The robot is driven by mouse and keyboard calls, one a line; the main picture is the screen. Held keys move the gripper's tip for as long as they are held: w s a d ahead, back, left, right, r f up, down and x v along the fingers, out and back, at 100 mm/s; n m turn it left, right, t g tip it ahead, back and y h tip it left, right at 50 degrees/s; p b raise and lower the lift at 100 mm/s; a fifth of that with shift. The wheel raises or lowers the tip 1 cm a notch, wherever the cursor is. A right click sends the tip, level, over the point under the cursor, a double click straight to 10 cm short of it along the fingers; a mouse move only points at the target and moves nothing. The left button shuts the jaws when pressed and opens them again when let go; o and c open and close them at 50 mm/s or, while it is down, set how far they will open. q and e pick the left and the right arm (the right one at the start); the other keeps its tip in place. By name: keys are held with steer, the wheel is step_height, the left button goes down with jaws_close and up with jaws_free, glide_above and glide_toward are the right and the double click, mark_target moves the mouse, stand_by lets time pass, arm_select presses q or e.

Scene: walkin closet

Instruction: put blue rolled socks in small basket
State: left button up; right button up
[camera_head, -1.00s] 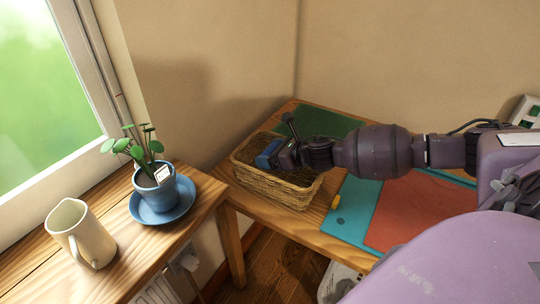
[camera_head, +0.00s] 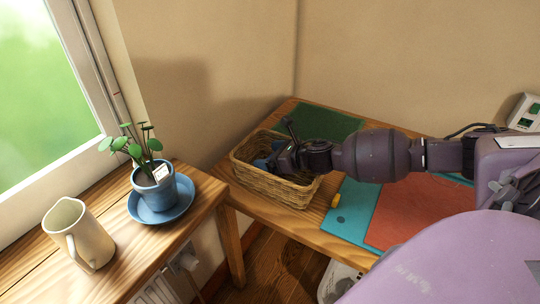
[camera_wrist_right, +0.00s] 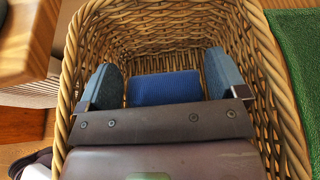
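The small basket (camera_head: 290,192) is a woven wicker one on the wooden desk in the corner; it also surrounds the fingers in the right wrist view (camera_wrist_right: 277,95). My right gripper (camera_head: 269,155) reaches into it from the right. Its two blue-grey fingers are spread apart in the right wrist view (camera_wrist_right: 165,80). The blue rolled socks (camera_wrist_right: 165,89) lie between the fingers, inside the basket walls, with their lower part hidden by my gripper body. I cannot make out the socks in the head view. My left gripper is not in view.
A green mat (camera_head: 328,124) lies behind the basket, and teal (camera_head: 346,212) and red (camera_head: 402,212) sheets lie to its right. On the left wooden surface stand a potted plant on a blue saucer (camera_head: 183,207) and a cream pitcher (camera_head: 82,238).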

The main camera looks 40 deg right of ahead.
steer(key=shift+o, duration=0.6)
steer(key=shift+r, duration=0.5)
steer(key=shift+s+d+r+p, duration=0.2)
steer(key=shift+s+r+p, duration=0.05)
steer(key=shift+s+p, duration=0.05)
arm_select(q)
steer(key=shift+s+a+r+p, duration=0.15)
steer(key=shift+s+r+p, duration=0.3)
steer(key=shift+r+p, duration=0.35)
arm_select(e)
steer(key=v, duration=1.1)
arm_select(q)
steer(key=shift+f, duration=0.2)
arm_select(e)
steer(key=shift+s, duration=0.1)
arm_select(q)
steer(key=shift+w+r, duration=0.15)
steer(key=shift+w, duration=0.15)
